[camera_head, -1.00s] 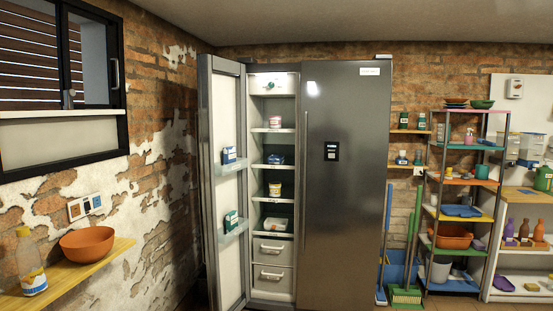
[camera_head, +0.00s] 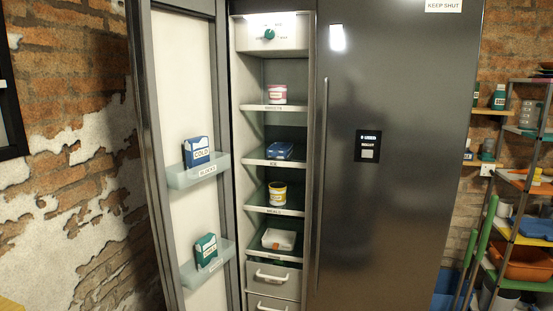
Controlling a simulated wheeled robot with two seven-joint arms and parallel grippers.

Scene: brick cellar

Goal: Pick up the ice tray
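A small blue ice tray (camera_head: 280,151) sits on the freezer shelf labelled ICE (camera_head: 274,163), the second shelf from the top. It lies inside the narrow left compartment of a tall steel fridge (camera_head: 392,170). The compartment's door (camera_head: 178,120) stands open to the left. Neither of my grippers shows in the head view.
A pink-and-white tub (camera_head: 277,95) is on the shelf above, a yellow-labelled tub (camera_head: 278,193) on the shelf below, and a white tray (camera_head: 279,239) lower down. Drawers (camera_head: 273,277) are beneath. The door racks hold a blue box (camera_head: 197,152) and a green box (camera_head: 206,248). A coloured shelf rack (camera_head: 531,180) stands at right.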

